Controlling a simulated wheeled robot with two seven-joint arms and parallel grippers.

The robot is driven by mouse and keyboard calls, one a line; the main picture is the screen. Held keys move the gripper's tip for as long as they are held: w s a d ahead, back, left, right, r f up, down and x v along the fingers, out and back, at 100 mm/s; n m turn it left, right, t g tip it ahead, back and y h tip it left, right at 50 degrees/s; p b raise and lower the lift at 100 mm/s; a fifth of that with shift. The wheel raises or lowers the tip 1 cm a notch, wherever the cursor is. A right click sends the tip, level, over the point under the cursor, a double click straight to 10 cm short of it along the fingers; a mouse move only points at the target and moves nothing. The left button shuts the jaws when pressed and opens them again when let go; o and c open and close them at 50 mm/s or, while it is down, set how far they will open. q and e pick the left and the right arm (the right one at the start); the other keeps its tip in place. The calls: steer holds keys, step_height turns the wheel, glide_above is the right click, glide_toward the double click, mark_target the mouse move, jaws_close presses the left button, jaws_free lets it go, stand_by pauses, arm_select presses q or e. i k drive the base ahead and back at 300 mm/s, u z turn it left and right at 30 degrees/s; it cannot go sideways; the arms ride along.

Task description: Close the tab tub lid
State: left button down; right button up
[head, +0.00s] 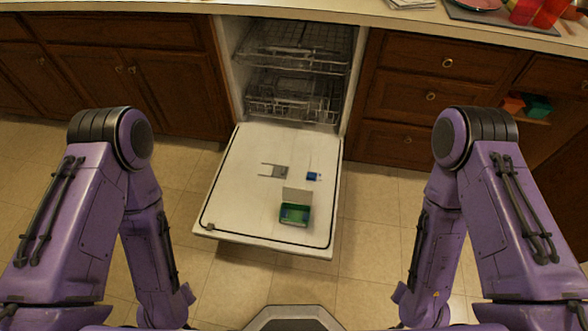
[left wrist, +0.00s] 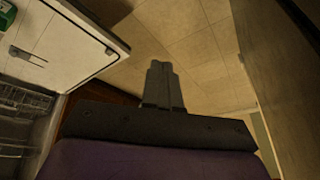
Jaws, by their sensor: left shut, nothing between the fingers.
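The tab tub (head: 295,214) is a small green box on the open dishwasher door. Its pale lid (head: 298,194) appears raised at the tub's far side, so the green inside shows. In the left wrist view, a bit of a green thing that looks like the tub (left wrist: 8,15) shows at the top left corner. My left gripper (left wrist: 160,68) is shut and empty, over the floor and apart from the door and tub. In the head view both arms hang at the sides, and neither gripper can be made out.
The dishwasher door (head: 245,190) lies open and flat. A grey forked piece (head: 279,172) and a small blue object (head: 313,176) lie on it beyond the tub. The dishwasher racks (head: 290,95) stand inside. Tiled floor (head: 370,240) is clear on both sides of the door.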

mark_target(300, 196)
steer(key=z, duration=0.45)
steer(key=k, duration=0.6)
steer(key=z, duration=0.3)
steer(key=i, duration=1.1)
steer(key=u, duration=0.45)
